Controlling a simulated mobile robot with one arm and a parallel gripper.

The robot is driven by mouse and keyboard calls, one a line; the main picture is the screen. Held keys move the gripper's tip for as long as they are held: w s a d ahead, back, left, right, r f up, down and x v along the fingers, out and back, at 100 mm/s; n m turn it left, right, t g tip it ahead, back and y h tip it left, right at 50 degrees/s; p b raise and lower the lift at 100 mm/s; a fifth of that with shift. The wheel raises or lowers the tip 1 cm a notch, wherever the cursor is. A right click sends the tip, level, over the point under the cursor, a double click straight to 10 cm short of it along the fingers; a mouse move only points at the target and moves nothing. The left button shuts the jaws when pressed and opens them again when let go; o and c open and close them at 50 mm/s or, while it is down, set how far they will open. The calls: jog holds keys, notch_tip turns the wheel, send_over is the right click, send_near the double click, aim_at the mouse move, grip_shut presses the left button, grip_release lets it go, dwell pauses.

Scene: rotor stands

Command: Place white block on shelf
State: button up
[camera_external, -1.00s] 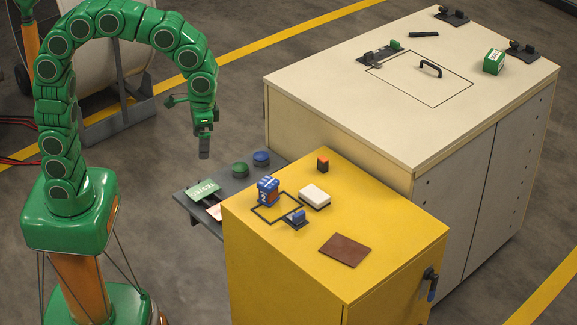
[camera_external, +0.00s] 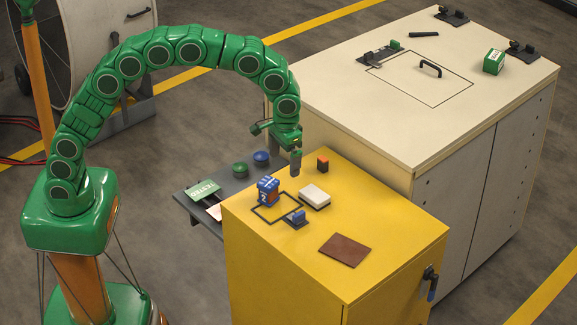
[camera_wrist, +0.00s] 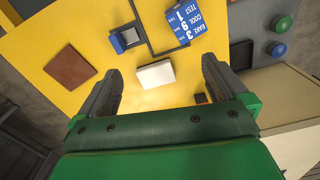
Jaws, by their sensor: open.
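The white block (camera_external: 314,196) lies flat on top of the yellow cabinet (camera_external: 330,262), right of the black outlined square. In the wrist view the white block (camera_wrist: 156,74) shows between my two fingers, farther down on the yellow top. My gripper (camera_external: 295,172) is open and empty, above the cabinet top and just behind and left of the block. In the wrist view its fingers (camera_wrist: 160,85) are spread wide. A low dark grey shelf (camera_external: 203,205) juts from the cabinet's left side; I cannot tell whether it is the shelf meant.
A blue labelled block (camera_external: 268,190), a small blue clamp (camera_external: 297,217), a brown plate (camera_external: 345,249) and an orange-black block (camera_external: 322,164) stand around the white block. Green (camera_external: 240,169) and blue (camera_external: 261,158) buttons sit on the shelf. A large cream cabinet (camera_external: 400,100) rises behind.

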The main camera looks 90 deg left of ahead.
jog(key=n, duration=0.2)
send_over(314, 193)
notch_tip(314, 193, down, 7)
jog(key=shift+s+d+r, duration=0.1)
jog(key=shift+s, duration=0.05)
jog(key=shift+w+f, duration=0.15)
jog(key=shift+f, duration=1.85)
jog(key=shift+w+f, duration=0.1)
jog(key=shift+f, duration=1.9)
jog(key=c, duration=0.9)
jog(key=shift+r, duration=1.45)
jog(key=shift+s+r, duration=0.45)
jog(key=shift+r, duration=0.1)
jog(key=s+r, duration=0.2)
jog(key=s, duration=0.1)
jog(key=s+r, duration=0.3)
jog(key=s, duration=0.1)
jog(key=s+d+r, duration=0.1)
jog(key=s+r, duration=0.2)
jog(key=shift+s+d, duration=0.1)
jog(key=shift+s, duration=0.1)
jog(key=shift+s+d+r, duration=0.1)
jog(key=shift+s+r, duration=0.2)
jog(key=shift+s, duration=0.35)
jog(key=shift+s+d+r, duration=0.1)
jog(key=shift+s+r, duration=0.15)
jog(key=shift+s, duration=0.4)
